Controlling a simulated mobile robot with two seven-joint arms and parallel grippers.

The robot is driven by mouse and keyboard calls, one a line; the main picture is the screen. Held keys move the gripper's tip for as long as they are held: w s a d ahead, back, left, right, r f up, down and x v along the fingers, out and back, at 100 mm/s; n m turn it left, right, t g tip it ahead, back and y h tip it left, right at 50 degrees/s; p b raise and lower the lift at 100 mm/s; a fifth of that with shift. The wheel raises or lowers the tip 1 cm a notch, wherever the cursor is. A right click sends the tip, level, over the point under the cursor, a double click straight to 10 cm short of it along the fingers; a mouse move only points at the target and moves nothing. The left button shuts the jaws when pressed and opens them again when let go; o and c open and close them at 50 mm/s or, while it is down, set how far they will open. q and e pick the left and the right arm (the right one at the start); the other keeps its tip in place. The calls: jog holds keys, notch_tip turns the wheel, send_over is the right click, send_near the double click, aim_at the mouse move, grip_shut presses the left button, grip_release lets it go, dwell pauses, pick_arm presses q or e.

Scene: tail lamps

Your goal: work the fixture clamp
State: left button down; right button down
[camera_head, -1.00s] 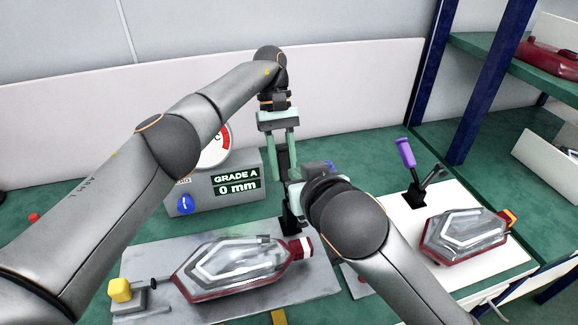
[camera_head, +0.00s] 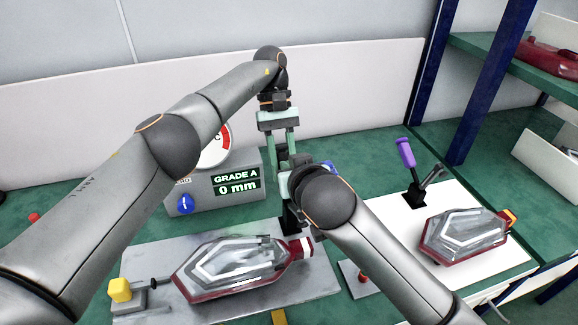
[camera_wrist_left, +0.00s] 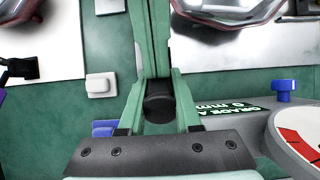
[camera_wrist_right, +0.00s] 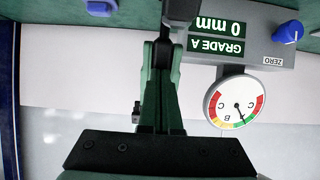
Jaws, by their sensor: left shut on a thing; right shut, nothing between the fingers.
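The fixture clamp's black post (camera_head: 291,218) stands at the back right edge of the grey fixture plate (camera_head: 150,258); its upper part is largely hidden by my grippers. My left gripper (camera_head: 282,152) points down above it, shut on a black handle (camera_wrist_left: 159,102), whose round end shows between the fingers in the left wrist view. My right gripper (camera_head: 290,183) is just below, beside the clamp, shut and empty. In the right wrist view its closed fingers (camera_wrist_right: 160,50) reach up to a dark part; contact is unclear. A tail lamp (camera_head: 235,265) lies on the plate.
A gauge box (camera_head: 215,190) reading GRADE A, 0 mm stands behind the plate. A purple-handled clamp (camera_head: 406,153) and another lamp (camera_head: 465,235) are on a white plate at right. A yellow knob (camera_head: 120,290) is front left. A blue-posted shelf (camera_head: 480,85) bounds the right.

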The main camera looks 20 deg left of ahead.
pick_arm(q)
jog(key=shift+s+d+r, duration=0.1)
jog(key=shift+d+r, duration=0.05)
jog(key=shift+d, duration=0.1)
jog(key=c, duration=0.6)
grip_release()
jog(key=shift+a, duration=0.25)
